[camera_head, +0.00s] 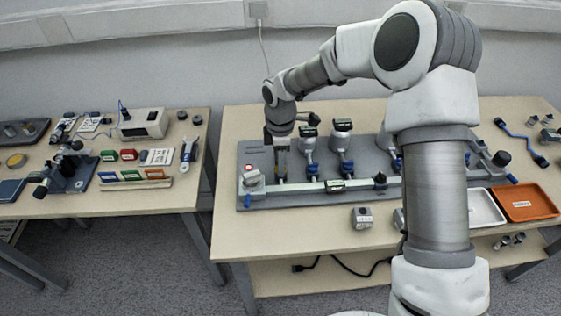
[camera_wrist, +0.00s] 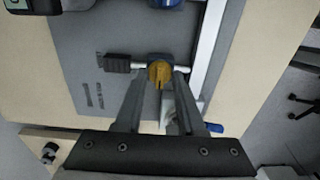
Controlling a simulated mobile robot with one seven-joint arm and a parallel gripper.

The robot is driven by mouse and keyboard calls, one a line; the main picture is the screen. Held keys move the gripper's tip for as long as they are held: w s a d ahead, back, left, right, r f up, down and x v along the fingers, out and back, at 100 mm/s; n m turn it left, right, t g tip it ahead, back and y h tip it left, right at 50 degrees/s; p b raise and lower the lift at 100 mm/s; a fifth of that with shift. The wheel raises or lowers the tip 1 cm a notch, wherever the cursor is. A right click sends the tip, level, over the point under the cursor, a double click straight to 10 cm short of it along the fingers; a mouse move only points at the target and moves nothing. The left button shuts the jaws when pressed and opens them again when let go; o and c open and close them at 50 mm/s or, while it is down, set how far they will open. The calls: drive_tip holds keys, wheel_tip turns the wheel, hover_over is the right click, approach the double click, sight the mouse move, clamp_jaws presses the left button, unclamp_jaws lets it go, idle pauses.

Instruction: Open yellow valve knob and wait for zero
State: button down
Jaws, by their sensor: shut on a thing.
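The yellow valve knob (camera_wrist: 159,73) sits on a pipe fitting on the grey panel, in the middle of the wrist view. My gripper (camera_wrist: 160,76) reaches down over it, with one finger on each side, and is shut on the knob. In the head view my gripper (camera_head: 281,168) is at the left part of the grey panel (camera_head: 262,160), and the knob is hidden there. Gauges with dark displays (camera_head: 342,126) stand along the back of the panel; their readings are too small to tell.
A white tray (camera_head: 487,208) and an orange tray (camera_head: 528,203) are at the right. A small grey block (camera_head: 362,217) lies on the bare table front. A second table (camera_head: 110,203) at the left holds instruments and colored blocks. My arm hides part of the panel's right side.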

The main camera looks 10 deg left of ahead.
drive_tip(key=shift+m, duration=0.4)
drive_tip(key=m, duration=0.3)
drive_tip(key=shift+m, duration=0.3)
drive_tip(key=m, duration=0.9)
drive_tip(key=shift+p, duration=0.3)
drive_tip(key=shift+m, duration=2.3)
drive_tip(key=c, duration=0.5)
unclamp_jaws()
